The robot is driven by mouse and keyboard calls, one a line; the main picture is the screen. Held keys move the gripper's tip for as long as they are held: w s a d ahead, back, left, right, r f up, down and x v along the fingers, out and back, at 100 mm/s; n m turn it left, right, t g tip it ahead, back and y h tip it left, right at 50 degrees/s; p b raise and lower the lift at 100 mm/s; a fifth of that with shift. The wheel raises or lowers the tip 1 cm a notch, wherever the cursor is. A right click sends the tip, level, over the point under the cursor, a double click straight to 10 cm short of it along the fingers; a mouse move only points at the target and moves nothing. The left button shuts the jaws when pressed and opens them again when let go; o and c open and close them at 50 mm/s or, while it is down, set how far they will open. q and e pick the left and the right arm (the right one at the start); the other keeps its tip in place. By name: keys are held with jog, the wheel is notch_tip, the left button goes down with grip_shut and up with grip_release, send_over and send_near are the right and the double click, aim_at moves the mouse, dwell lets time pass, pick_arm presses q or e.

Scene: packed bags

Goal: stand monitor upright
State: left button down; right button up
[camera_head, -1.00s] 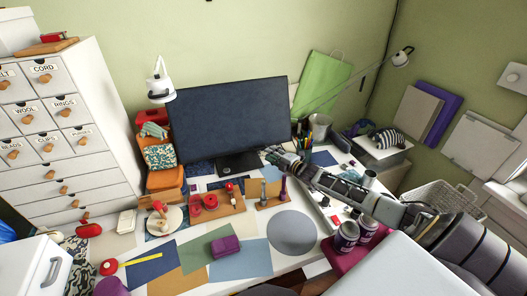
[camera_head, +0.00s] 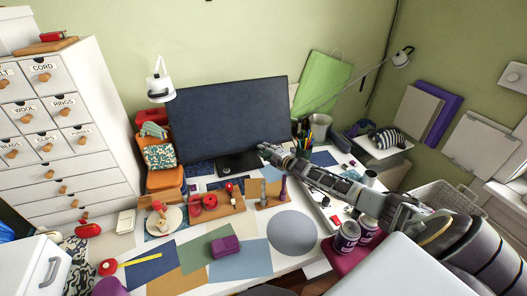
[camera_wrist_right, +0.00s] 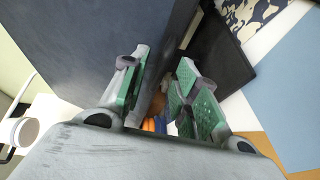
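The monitor (camera_head: 230,115) is a wide dark screen at the back of the desk, near the wall. It looks roughly upright over its dark stand base (camera_head: 238,164); a slight lean cannot be ruled out. My right gripper (camera_head: 263,148) is at the screen's lower edge, right of its middle. In the right wrist view the green-padded fingers of the gripper (camera_wrist_right: 163,92) are apart, with the screen (camera_wrist_right: 85,50) filling the upper left beside and behind the left finger. Whether either finger touches the screen cannot be told. My left gripper is out of view.
A wooden tray with red items (camera_head: 212,208), a purple block (camera_head: 225,246) and paper sheets lie in front of the monitor. A pen cup (camera_head: 306,146) stands to its right. An orange organizer (camera_head: 164,178) and a white lamp (camera_head: 160,88) stand to its left.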

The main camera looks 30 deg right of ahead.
jog(key=shift+w+a, duration=0.1)
jog(key=shift+w, duration=0.35)
jog(key=shift+c, duration=0.2)
grip_shut()
jog(key=shift+f, duration=0.1)
